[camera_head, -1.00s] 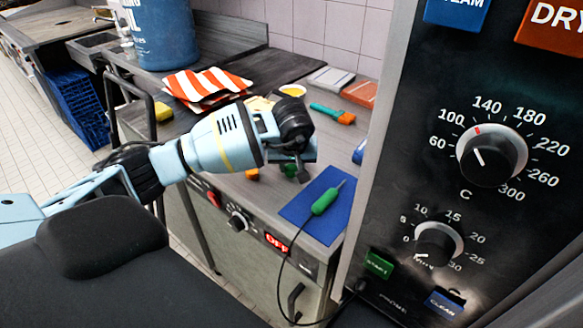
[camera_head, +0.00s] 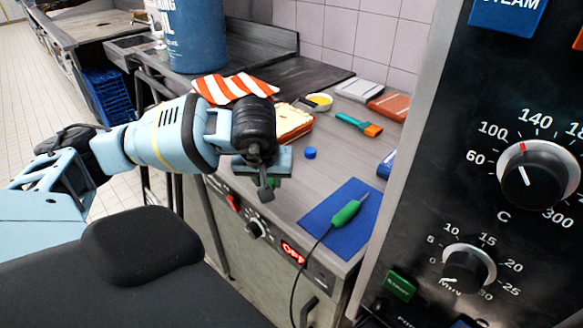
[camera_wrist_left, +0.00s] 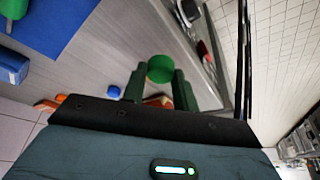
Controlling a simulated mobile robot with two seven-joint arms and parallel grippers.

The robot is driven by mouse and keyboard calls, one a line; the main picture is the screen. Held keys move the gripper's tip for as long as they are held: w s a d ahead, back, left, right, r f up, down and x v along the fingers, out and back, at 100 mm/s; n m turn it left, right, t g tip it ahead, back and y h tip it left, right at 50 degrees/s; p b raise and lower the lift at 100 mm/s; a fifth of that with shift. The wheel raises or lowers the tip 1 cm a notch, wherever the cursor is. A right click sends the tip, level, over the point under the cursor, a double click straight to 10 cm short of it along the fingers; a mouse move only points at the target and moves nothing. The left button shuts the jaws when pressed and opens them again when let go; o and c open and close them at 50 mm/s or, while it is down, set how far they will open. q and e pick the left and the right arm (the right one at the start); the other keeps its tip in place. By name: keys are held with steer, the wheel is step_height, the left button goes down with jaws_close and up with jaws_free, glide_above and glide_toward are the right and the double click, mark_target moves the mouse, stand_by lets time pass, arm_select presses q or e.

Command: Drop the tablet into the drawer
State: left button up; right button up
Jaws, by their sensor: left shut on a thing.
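My left gripper (camera_head: 267,188) hangs above the front edge of the counter, over the control panel. In the left wrist view, its two dark green fingers (camera_wrist_left: 159,88) are shut on a round green tablet (camera_wrist_left: 160,68). In the head view only a small green part of the tablet (camera_head: 273,182) shows below the gripper. A grey cabinet front (camera_head: 265,270) with a dark handle (camera_head: 308,312) is below the panel. I cannot make out an open drawer. My right gripper is not in view.
A blue mat (camera_head: 345,232) with a green-handled tool (camera_head: 346,213) and its cord lies at right. A small blue round thing (camera_head: 310,153), an orange-and-green brush (camera_head: 358,124) and a striped cloth (camera_head: 235,88) lie behind. An oven panel (camera_head: 480,200) blocks the right side.

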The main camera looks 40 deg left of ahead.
arm_select(q)
steer(key=shift+s+a+r, duration=0.1)
steer(key=shift+s+a, duration=0.15)
steer(key=shift+s, duration=0.6)
steer(key=shift+s+a+r, duration=0.1)
steer(key=shift+s+a, duration=0.15)
steer(key=shift+s, duration=0.55)
